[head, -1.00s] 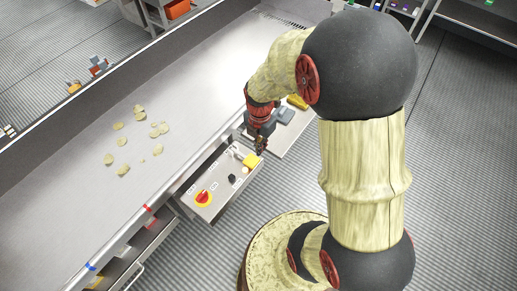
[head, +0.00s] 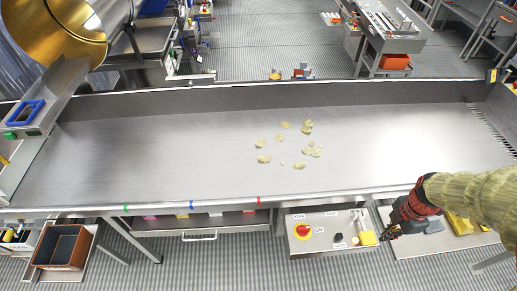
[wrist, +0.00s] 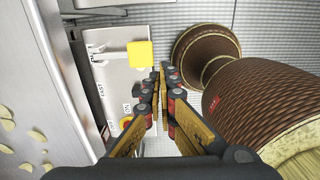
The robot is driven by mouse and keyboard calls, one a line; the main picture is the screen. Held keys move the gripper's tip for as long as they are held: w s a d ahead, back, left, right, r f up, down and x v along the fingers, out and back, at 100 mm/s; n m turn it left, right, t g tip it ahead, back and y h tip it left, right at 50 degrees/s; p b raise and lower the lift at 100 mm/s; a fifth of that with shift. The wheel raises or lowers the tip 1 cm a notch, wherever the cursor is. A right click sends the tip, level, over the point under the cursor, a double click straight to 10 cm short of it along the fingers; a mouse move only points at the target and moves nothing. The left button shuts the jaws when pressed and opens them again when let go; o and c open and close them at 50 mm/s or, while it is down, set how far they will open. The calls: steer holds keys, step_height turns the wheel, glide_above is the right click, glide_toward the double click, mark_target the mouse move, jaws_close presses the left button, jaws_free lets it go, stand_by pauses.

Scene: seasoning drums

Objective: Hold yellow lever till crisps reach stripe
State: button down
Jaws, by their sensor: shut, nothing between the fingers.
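The yellow lever (head: 368,238) sits at the right end of the control box (head: 318,247), on the front side of the trough. My gripper (head: 391,232) is just to its right, shut and empty. In the wrist view the lever's yellow block (wrist: 141,55) lies just left of my closed fingertips (wrist: 160,70); I cannot tell whether they touch. Several pale crisps (head: 300,145) lie scattered on the metal trough (head: 130,165). A green (head: 125,208), a blue (head: 191,204) and a red stripe (head: 258,199) mark its front edge. The leftmost crisps are roughly level with the red stripe, the others to its right.
A red knob (head: 303,230) on yellow and a black knob (head: 339,238) share the box. A gold drum (head: 60,30) opens above the trough's left end. A brown bin (head: 62,247) stands at lower left. Open floor lies in front of the box.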

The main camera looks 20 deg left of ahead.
mark_target(369, 240)
steer(key=shift+r, duration=0.1)
steer(key=w+r+p, duration=0.1)
steer(key=p, duration=0.1)
steer(key=w+a+r+p, duration=0.1)
steer(key=w+p, duration=0.1)
steer(key=shift+w+r, duration=0.15)
steer(key=shift+r, duration=0.25)
steer(key=shift+f, duration=0.15)
step_height(369, 240, down, 14)
steer(key=shift+r+b, duration=0.1)
steer(key=shift+b, duration=0.85)
